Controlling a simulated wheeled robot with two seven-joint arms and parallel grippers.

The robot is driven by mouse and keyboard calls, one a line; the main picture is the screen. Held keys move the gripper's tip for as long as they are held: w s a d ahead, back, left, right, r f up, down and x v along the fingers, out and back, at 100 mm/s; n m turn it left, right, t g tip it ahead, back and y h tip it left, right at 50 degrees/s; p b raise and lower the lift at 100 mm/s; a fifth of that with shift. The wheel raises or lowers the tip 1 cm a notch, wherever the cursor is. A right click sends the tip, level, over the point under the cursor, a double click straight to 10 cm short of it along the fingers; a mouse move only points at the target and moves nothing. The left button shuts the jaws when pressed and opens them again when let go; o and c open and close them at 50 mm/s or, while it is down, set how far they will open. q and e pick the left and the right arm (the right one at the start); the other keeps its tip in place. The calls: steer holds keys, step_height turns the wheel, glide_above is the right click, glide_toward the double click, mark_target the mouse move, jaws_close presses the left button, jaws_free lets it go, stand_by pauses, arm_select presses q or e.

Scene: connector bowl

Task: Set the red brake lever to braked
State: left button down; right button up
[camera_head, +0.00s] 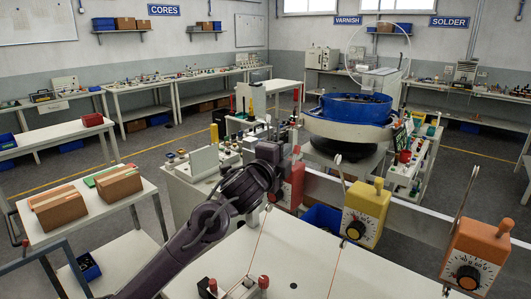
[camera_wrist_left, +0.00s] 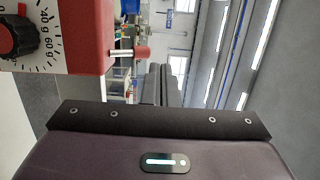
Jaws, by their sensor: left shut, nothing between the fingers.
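A red tensioner box (camera_head: 294,188) stands at the rail in the middle of the head view, partly hidden behind my left gripper. In the left wrist view the red box (camera_wrist_left: 88,40) fills the upper left, with a black-and-red dial. A short metal stem with a red knob (camera_wrist_left: 143,52) sticks out of it; this looks like the brake lever. My left gripper (camera_head: 286,160) is at the red box's upper part. Its dark fingers (camera_wrist_left: 162,84) are shut and empty, beside the red knob; I cannot tell whether they touch it. My right gripper is not in view.
A yellow tensioner box (camera_head: 362,214) and an orange one (camera_head: 474,258) stand further right along the rail, with thin upright arms. A blue bowl feeder (camera_head: 348,115) is behind. A white worktop (camera_head: 290,262) lies in front, mostly clear. Brown boxes (camera_head: 58,208) sit on a cart at left.

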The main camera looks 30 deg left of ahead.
arm_select(q)
steer(key=s+r+b, duration=0.1)
steer(key=s+r, duration=0.3)
steer(key=s, duration=0.5)
steer(key=shift+s+d+r+b, duration=0.15)
steer(key=shift+s+d+b, duration=0.15)
steer(key=shift+d+b, duration=0.05)
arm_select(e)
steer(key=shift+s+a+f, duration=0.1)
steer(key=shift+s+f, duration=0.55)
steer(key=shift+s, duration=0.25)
arm_select(q)
steer(key=shift+s, duration=0.1)
